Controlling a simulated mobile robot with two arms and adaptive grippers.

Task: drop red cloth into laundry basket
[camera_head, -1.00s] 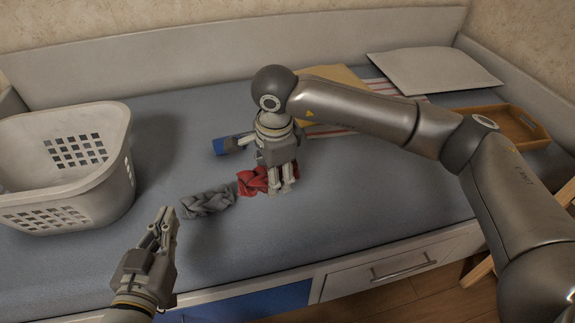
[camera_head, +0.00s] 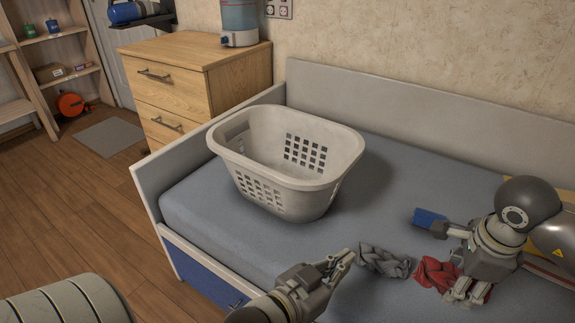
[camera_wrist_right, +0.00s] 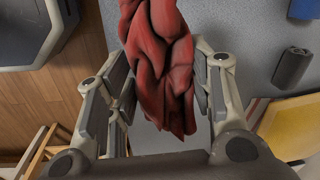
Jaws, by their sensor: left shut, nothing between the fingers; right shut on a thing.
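The red cloth (camera_head: 436,273) is crumpled at the bed's right side in the head view. My right gripper (camera_head: 470,292) is shut on it, and in the right wrist view the cloth (camera_wrist_right: 165,60) bunches between the fingers. Whether it touches the mattress is unclear. The white laundry basket (camera_head: 335,182) stands upright on the bed, left of the cloth, with holes in its walls. My left gripper (camera_head: 343,262) is shut and empty, in front of the basket and left of a grey cloth. The basket's inner floor is partly hidden.
A crumpled grey cloth (camera_head: 384,261) lies between my left gripper and the red cloth. A blue item (camera_head: 428,218) lies behind them. A wooden drawer unit (camera_head: 190,80) stands beyond the bed's left end.

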